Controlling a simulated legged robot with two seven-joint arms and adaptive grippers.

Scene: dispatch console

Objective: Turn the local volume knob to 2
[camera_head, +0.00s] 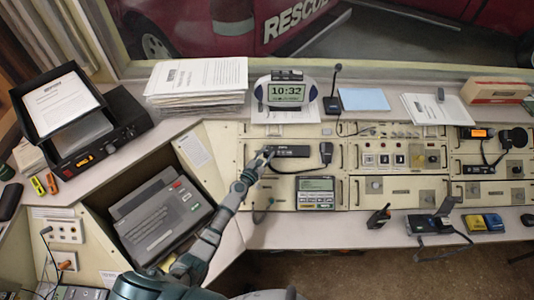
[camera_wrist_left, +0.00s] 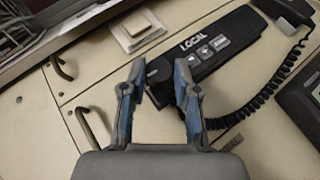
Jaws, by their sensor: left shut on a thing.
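The black local unit (camera_head: 292,151) is mounted on the beige console panel in the middle of the head view. In the left wrist view the unit (camera_wrist_left: 222,38) shows the word LOCAL and several small buttons. Its dark round volume knob (camera_wrist_left: 159,70) is at the unit's near left end. My left gripper (camera_head: 264,154) reaches the left end of the unit. In the left wrist view the blue-padded fingers of the gripper (camera_wrist_left: 160,78) are shut on the knob, one on each side. The fingers hide part of the knob, and I cannot read its scale or setting.
A handset (camera_head: 326,150) with a coiled cord (camera_wrist_left: 262,98) is right of the unit. A keypad phone (camera_head: 316,190) sits below it. A clock (camera_head: 287,92) and a desk microphone (camera_head: 334,85) stand behind. Metal handles (camera_wrist_left: 60,68) stick out of the panel near the gripper.

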